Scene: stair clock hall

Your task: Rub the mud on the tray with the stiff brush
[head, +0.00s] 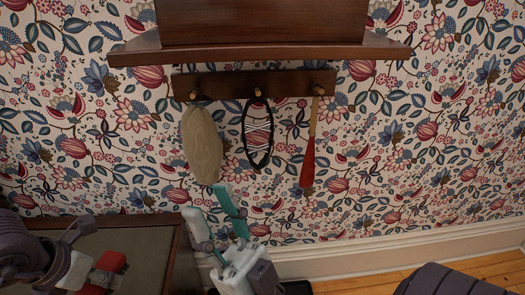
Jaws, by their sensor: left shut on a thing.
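My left gripper (104,272), with red finger pads, is at the lower left over the cabinet top. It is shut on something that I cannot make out. My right gripper (218,220), white with teal finger pads, points up in front of the cabinet's right end. Its fingers stand apart with nothing seen between them. A small strip of something black (300,288) shows on the floor behind the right gripper; I cannot tell if it is the tray. I see no mud, and I cannot make out the stiff brush.
A peg rail (230,84) on the wall holds a tan oval pad (202,145), a black-rimmed laced oval (257,135) and a red shoehorn (308,165). A wooden shelf (260,52) juts out above. The cabinet (145,245) stands lower left. Wooden floor (360,285) shows lower right.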

